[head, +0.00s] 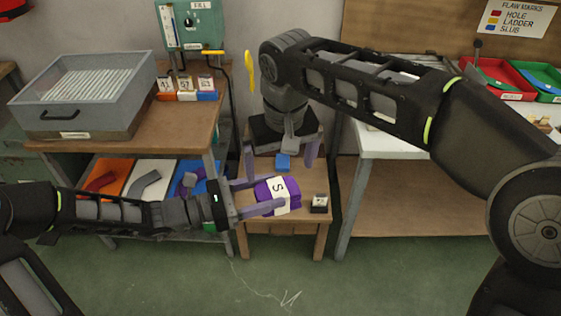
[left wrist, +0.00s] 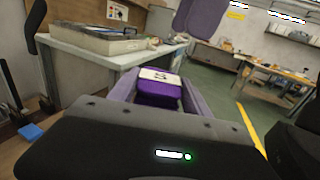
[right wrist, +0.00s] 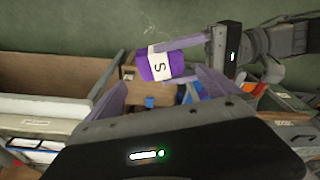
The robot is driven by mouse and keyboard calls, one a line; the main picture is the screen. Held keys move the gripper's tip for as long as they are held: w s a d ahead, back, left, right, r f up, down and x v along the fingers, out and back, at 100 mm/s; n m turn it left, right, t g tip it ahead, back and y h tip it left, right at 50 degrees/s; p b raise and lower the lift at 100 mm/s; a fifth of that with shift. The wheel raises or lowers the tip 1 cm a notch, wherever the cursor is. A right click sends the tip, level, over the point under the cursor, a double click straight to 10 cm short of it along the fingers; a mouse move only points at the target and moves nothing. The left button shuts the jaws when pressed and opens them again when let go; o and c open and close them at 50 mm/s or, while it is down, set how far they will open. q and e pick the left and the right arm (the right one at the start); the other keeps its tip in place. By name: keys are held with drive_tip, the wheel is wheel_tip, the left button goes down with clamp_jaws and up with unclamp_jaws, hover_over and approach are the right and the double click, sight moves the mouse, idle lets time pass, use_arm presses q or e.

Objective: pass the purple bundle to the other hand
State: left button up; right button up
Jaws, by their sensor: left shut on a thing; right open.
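The purple bundle (head: 263,192) has a white band marked S. My left gripper (head: 268,196) is shut on it and holds it over the small wooden stand. The bundle also shows between the fingers in the left wrist view (left wrist: 158,91). My right gripper (head: 280,160) is open and empty, pointing down just behind the bundle, its fingers spread left and right. In the right wrist view the bundle (right wrist: 158,66) lies ahead of the right gripper's fingers, apart from them as far as I can tell.
The small wooden stand (head: 285,230) carries a blue block (head: 283,162) and a small dark numbered holder (head: 319,204). A shelf at left holds orange, white and blue trays with socks. A white table (head: 385,143) stands at right with red and green trays.

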sight(278, 189)
drive_tip(key=f, duration=0.4)
drive_tip(key=w+f, duration=0.1)
drive_tip(key=f, duration=0.7)
drive_tip(key=shift+w+a, duration=0.25)
drive_tip(key=shift+w, duration=0.1)
drive_tip(key=shift+r, duration=0.1)
drive_tip(key=shift+c, duration=0.4)
drive_tip(key=c, duration=1.1)
use_arm(q)
drive_tip(key=o, duration=1.5)
drive_tip(key=v, duration=1.2)
